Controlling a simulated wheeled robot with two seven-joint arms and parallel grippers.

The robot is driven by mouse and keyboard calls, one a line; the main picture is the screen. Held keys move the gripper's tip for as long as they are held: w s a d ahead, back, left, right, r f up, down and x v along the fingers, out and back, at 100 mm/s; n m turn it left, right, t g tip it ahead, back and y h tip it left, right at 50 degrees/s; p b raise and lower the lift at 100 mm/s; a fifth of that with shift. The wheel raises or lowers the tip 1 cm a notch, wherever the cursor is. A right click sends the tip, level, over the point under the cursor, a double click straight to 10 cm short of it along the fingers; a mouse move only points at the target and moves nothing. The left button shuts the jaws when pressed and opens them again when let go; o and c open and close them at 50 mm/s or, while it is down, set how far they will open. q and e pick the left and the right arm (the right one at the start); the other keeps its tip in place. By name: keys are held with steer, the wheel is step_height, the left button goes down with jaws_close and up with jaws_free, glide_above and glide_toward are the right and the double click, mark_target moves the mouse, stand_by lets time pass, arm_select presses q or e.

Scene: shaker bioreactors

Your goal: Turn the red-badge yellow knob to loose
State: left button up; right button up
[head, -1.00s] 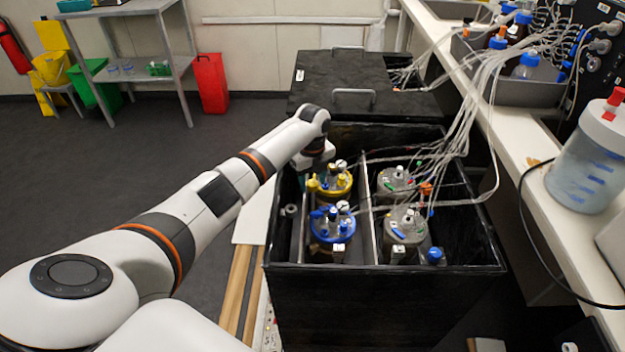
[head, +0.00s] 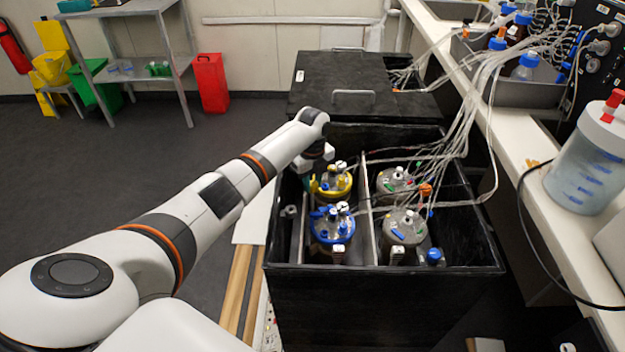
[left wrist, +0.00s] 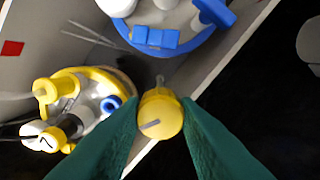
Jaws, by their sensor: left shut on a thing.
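The yellow knob (left wrist: 158,117) is in the left wrist view, with a pale grey pointer mark on its face. My left gripper (left wrist: 161,104) has green fingers on either side of it and is shut on it. A red square badge (left wrist: 12,48) is on the pale wall at the upper left of that view. In the head view the left gripper (head: 313,184) is inside the black box, at the left side of the yellow-ringed vessel (head: 343,194). The knob cannot be made out clearly there. My right gripper is not in view.
A blue-ringed vessel (head: 332,254) stands in front of the yellow-ringed one. Two grey-topped vessels (head: 402,226) stand to the right beyond a divider. Clear tubes (head: 470,105) run over the black box (head: 370,320) to the bench.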

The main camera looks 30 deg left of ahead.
arm_select(q)
steer(key=n+p, duration=0.3)
steer(key=n, duration=0.1)
steer(key=shift+r, duration=0.2)
steer(key=n+p, duration=0.1)
steer(key=n, duration=0.1)
steer(key=shift+n, duration=0.4)
steer(key=n+p, duration=0.2)
steer(key=n, duration=0.1)
steer(key=shift+n, duration=0.3)
steer(key=n+p, duration=0.1)
steer(key=n, duration=0.5)
steer(key=shift+f+p, duration=0.1)
steer(key=shift+p, duration=0.3)
steer(key=n, duration=0.3)
steer(key=shift+n+p, duration=0.35)
steer(key=shift+n, duration=1.55)
steer(key=o, duration=1)
steer(key=shift+c, duration=0.2)
